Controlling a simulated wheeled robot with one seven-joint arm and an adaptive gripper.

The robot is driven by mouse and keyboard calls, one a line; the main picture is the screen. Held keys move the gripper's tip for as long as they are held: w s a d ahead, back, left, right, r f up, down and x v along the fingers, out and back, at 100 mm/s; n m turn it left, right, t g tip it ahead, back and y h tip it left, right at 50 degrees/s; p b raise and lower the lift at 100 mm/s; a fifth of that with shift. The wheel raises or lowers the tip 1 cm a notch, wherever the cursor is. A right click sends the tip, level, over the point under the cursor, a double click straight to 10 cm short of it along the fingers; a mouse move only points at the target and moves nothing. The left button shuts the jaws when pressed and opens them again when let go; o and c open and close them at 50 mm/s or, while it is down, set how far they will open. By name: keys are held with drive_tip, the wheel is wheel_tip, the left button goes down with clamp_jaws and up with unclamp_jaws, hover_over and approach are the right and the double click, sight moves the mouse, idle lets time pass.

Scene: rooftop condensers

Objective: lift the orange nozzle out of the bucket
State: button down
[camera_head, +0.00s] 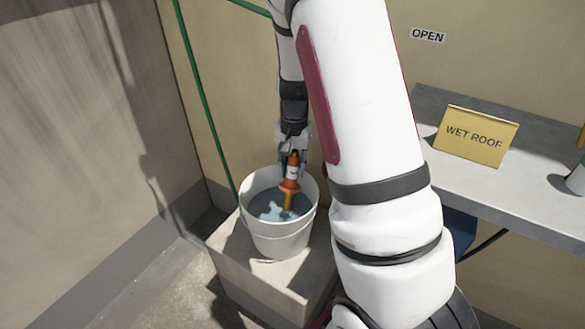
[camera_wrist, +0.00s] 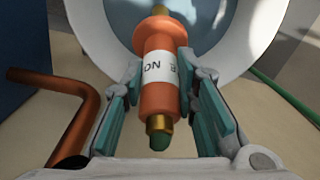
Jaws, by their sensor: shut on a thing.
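The orange nozzle (camera_head: 291,173) has a white label band and a brass-coloured lower end. My gripper (camera_head: 293,156) is shut on its upper part, above the bucket. The nozzle is near upright, and its lower end reaches down inside the rim; I cannot tell whether it touches the water. The white bucket (camera_head: 282,239) stands on a block and holds bluish water. In the wrist view the nozzle (camera_wrist: 157,95) lies between the teal finger pads of my gripper (camera_wrist: 160,85), with the bucket (camera_wrist: 262,30) beyond it.
The bucket stands on a concrete block (camera_head: 240,265) near the wall. A grey shelf (camera_head: 540,200) at right carries a yellow "WET ROOF" sign (camera_head: 475,137). A green hose (camera_head: 205,100) runs down the wall. A copper pipe (camera_wrist: 85,115) shows beside my gripper in the wrist view.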

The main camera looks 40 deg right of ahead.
drive_tip(key=shift+r+p, duration=3.5)
drive_tip(key=shift+r, duration=1)
